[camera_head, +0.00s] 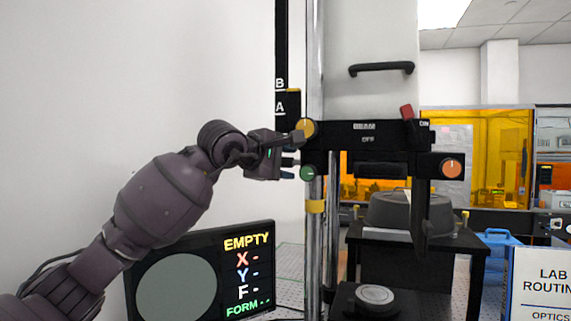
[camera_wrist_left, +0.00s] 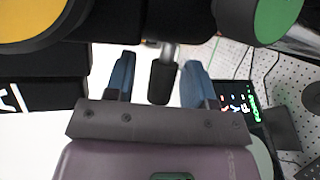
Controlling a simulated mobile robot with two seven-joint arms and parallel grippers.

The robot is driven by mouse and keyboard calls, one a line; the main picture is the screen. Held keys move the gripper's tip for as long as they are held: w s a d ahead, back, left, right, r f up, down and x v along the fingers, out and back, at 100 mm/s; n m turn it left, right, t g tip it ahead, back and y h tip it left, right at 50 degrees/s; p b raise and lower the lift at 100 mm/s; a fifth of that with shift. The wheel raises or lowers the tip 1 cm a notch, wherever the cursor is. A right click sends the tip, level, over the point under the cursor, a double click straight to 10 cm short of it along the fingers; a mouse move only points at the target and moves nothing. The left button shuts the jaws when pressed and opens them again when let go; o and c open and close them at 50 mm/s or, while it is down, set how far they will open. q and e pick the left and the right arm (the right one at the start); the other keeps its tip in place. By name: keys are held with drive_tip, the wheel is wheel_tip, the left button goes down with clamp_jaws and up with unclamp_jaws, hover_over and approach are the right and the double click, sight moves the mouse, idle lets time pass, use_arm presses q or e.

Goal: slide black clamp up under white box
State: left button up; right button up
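The black clamp (camera_head: 325,158) appears to be the black body on the bright upright post, with a yellow knob (camera_head: 308,128) above a green knob (camera_head: 308,173). The white box (camera_head: 345,45) with a black handle is above and behind it. My left gripper (camera_head: 288,167) is at the clamp's left side, close to the green knob. In the left wrist view a black lever (camera_wrist_left: 163,82) on a metal shaft lies between the spread fingers, with a gap on each side. Where the clamp meets the post is partly hidden. My right gripper is not in view.
A black scale marked A and B (camera_head: 281,95) runs beside the post. A black panel reading BEAM OFF (camera_head: 365,135) spans rightward to an orange knob (camera_head: 452,167). A yellow collar (camera_head: 315,206) is lower on the post. A screen (camera_head: 246,272) reading EMPTY stands below my left arm.

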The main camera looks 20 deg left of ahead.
use_arm(q)
drive_tip(key=shift+f, duration=0.1)
drive_tip(key=b+v, duration=0.2)
drive_tip(key=v, duration=0.8)
drive_tip(key=shift+s+a, duration=0.2)
drive_tip(key=shift+s, duration=0.15)
